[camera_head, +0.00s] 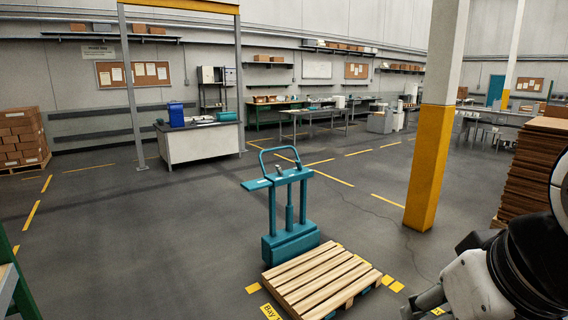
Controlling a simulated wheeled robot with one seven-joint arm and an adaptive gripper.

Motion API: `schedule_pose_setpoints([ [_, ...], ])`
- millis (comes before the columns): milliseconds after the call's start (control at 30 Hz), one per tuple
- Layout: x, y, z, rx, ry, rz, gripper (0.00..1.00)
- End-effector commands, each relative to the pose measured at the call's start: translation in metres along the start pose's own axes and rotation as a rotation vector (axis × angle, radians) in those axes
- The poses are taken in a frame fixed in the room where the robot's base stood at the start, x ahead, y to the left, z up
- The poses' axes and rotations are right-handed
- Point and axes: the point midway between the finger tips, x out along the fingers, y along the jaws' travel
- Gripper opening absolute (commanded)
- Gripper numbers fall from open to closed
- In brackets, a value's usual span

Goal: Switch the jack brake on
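The teal jack (290,242) stands upright in the middle of the floor. It has a teal looped handle (280,149) at the top and a flat teal plate (256,185) sticking out to the left. Small grey and light parts (279,169) sit near the top of its posts; they are too small to tell which one is the brake or how it is set. A slatted wooden pallet (320,280) lies in front of the jack, over its forks. Parts of my arm show at the lower right, apart from the jack.
A yellow and white pillar (428,165) stands right of the jack. Stacked brown sheets (529,170) are at the right edge. A white desk (202,143) with a blue bin (176,114) stands behind. The floor (130,240) left of the jack is clear.

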Motion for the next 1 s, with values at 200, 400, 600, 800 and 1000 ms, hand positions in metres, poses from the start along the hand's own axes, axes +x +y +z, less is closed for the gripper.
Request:
schedule_pose_setpoints([
  [200,0.003,0.000,-0.002,0.000,0.000,0.000,0.13],
  [400,0.038,0.000,-0.020,0.000,0.000,0.000,0.00],
  [600,0.094,0.000,-0.042,0.000,0.000,0.000,0.00],
  [800,0.116,0.000,-0.050,0.000,0.000,0.000,0.00],
  [1000,0.113,0.000,-0.049,0.000,0.001,0.000,0.00],
])
